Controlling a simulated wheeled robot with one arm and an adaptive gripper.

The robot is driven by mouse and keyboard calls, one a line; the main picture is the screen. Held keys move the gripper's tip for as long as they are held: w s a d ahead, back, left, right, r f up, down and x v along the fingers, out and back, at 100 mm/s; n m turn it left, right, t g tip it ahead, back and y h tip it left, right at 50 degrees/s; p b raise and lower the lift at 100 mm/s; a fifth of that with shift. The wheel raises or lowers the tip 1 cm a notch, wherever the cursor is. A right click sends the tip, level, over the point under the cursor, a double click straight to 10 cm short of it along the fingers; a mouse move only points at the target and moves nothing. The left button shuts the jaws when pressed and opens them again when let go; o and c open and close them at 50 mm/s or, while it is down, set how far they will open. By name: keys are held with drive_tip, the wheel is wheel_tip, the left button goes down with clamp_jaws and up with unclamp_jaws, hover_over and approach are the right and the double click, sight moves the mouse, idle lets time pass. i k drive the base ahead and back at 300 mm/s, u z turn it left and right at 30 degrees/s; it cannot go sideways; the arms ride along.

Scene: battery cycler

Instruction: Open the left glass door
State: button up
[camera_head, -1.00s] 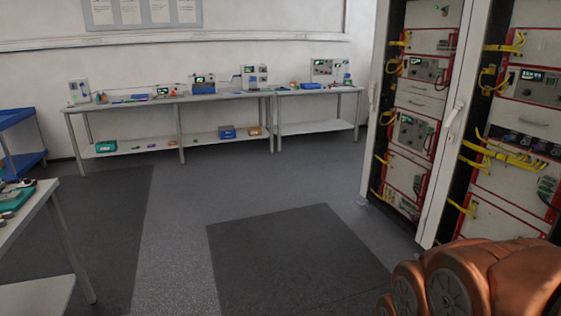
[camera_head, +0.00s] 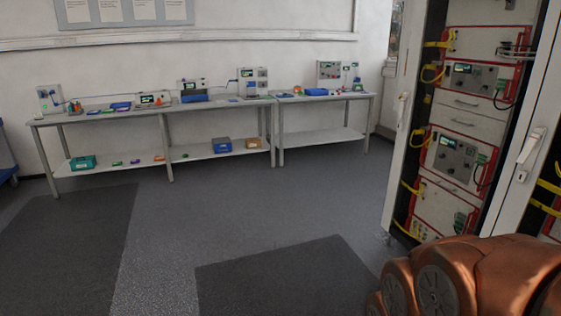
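The battery cycler cabinet stands at the right with red-edged rack units (camera_head: 464,148) and yellow cables inside. A white frame upright (camera_head: 397,165) with a small pale handle (camera_head: 402,108) forms the cabinet's left edge. A second white upright (camera_head: 510,165) farther right carries a larger white handle (camera_head: 530,152). The glass is hard to make out, so I cannot tell how far the left door stands open. My copper-coloured arm links fill the bottom right corner in front of the cabinet. My gripper is not in view.
A long workbench (camera_head: 165,108) with small instruments and a lower shelf runs along the back wall. Dark mats (camera_head: 285,285) lie on the grey floor. The floor in front of the cabinet's left side is clear. A blue stand shows at the left edge.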

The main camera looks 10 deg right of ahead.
sight(552, 19)
drive_tip(key=z, duration=0.1)
drive_tip(key=i, duration=4.1)
drive_tip(key=z, duration=0.15)
